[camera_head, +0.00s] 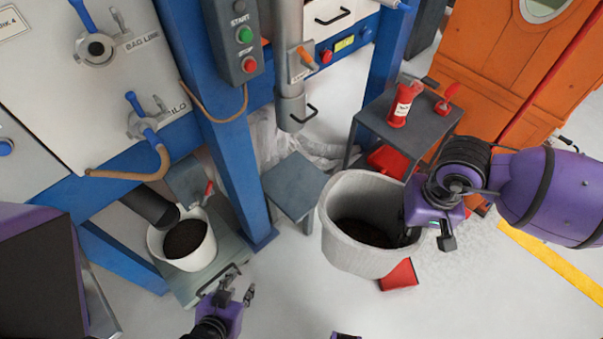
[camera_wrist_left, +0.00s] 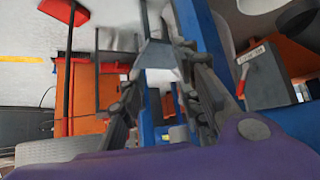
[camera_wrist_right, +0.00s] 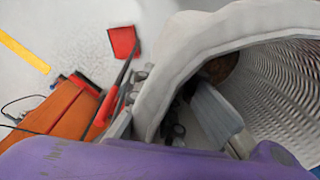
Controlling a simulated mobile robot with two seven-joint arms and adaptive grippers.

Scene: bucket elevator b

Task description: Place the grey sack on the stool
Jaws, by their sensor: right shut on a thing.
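The grey sack (camera_head: 345,235) is a wide, open-topped, pale ribbed bag with dark material inside. My right gripper (camera_head: 425,225) is shut on its right rim and holds it tilted in front of the stool. In the right wrist view the sack's rim (camera_wrist_right: 190,60) passes between the fingers, and part of them is hidden. The stool (camera_head: 295,188) is a small, low grey one left of the sack, with its top bare. My left gripper (camera_head: 238,290) is open and empty at the bottom of the head view; its fingers (camera_wrist_left: 165,95) are apart in the left wrist view.
A white bucket of dark material (camera_head: 186,250) stands on a grey platform under a spout. A blue post (camera_head: 235,170) rises left of the stool. A grey table (camera_head: 425,128) behind the sack bears a red bottle (camera_head: 402,105). A red dustpan (camera_head: 398,275) lies below the sack.

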